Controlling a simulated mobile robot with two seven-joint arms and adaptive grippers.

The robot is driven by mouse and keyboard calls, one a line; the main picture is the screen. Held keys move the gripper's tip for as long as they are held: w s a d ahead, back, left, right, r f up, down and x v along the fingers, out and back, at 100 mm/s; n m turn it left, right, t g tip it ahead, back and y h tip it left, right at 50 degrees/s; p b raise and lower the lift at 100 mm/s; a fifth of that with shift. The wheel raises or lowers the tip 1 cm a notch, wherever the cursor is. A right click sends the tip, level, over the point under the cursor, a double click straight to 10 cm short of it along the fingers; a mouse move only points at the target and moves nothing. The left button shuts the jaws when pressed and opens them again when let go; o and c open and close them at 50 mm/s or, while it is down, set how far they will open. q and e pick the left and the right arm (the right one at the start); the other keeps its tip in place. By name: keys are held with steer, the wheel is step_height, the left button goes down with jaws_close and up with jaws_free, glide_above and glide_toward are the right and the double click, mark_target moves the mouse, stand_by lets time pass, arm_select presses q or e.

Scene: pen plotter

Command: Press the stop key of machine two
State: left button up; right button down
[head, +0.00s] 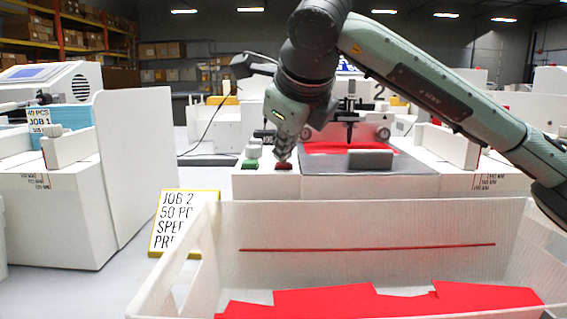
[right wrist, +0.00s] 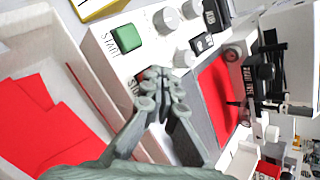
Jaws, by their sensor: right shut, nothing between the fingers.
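Machine two (head: 265,186) is the white plotter in the middle, with a "2" above its pen carriage. Its red stop key (head: 283,166) sits on the front panel, right of the green start key (head: 250,163). My right gripper (head: 284,157) is shut and empty, pointing down with its fingertips right over the red key. In the right wrist view, the closed fingertips (right wrist: 166,80) cover most of the red key, and the green START key (right wrist: 127,38) lies clear. I cannot tell whether the fingertips touch the red key. My left gripper is not in view.
A white bin (head: 375,222) with red sheets stands in front of the machine. A yellow-edged job card (head: 181,222) stands left of it. Grey knobs (right wrist: 166,20) are beside the keys. Another white machine (head: 58,210) is at the left.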

mark_target(284, 165)
steer(key=shift+r, duration=0.1)
steer(key=shift+r+p, duration=0.3)
steer(key=shift+r, duration=0.45)
steer(key=shift+r+p, duration=1.35)
steer(key=shift+r, duration=1.15)
